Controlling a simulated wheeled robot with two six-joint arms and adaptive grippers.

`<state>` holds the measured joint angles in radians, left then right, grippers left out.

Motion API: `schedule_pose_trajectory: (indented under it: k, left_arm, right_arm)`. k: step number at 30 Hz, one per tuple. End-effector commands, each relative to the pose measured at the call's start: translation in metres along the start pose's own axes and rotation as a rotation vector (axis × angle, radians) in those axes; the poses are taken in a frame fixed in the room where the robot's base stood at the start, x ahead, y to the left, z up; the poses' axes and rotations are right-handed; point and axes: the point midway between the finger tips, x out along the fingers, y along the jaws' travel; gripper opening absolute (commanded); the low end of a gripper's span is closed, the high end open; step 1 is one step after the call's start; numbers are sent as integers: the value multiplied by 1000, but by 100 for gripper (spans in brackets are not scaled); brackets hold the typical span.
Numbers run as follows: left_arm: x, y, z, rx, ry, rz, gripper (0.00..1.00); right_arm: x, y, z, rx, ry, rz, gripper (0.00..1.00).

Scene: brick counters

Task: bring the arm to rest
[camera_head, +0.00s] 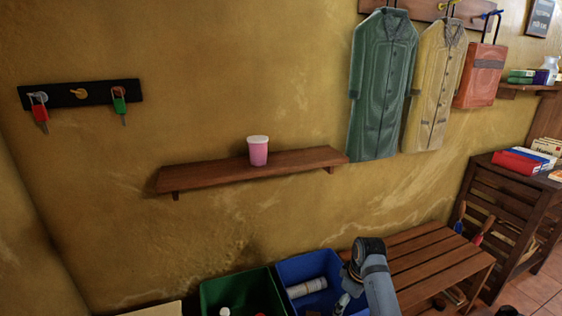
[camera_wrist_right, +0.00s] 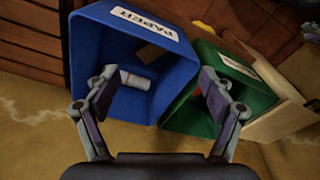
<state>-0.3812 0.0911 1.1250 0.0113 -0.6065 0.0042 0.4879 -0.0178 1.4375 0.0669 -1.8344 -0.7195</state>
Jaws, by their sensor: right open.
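My right arm (camera_head: 374,280) reaches in from the bottom right of the head view, over the right side of the blue bin (camera_head: 283,271). In the right wrist view my right gripper (camera_wrist_right: 157,88) is open, with nothing between its fingers. It points down at the blue bin (camera_wrist_right: 165,52), labelled PAPER, and the green bin (camera_wrist_right: 262,88). A white cylinder (camera_wrist_right: 137,80) lies inside the blue bin; it also shows in the head view (camera_head: 307,287). The fingers are partly hidden in the head view. My left gripper is not in view.
A wooden bench (camera_head: 425,255) stands right of the blue bin, the green bin (camera_head: 215,288) left of it. A wall shelf (camera_head: 210,176) above bears a pink cup (camera_head: 258,152). A dark slatted cabinet (camera_head: 497,200) stands at right. Coats (camera_head: 382,85) hang above the bench.

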Motion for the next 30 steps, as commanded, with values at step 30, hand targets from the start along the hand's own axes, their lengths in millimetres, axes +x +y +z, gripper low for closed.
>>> schedule_pose_trajectory:
  k: [30]
  left_arm:
    - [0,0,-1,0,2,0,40]
  right_arm:
    - [317,-142,298,628,-29,142,82]
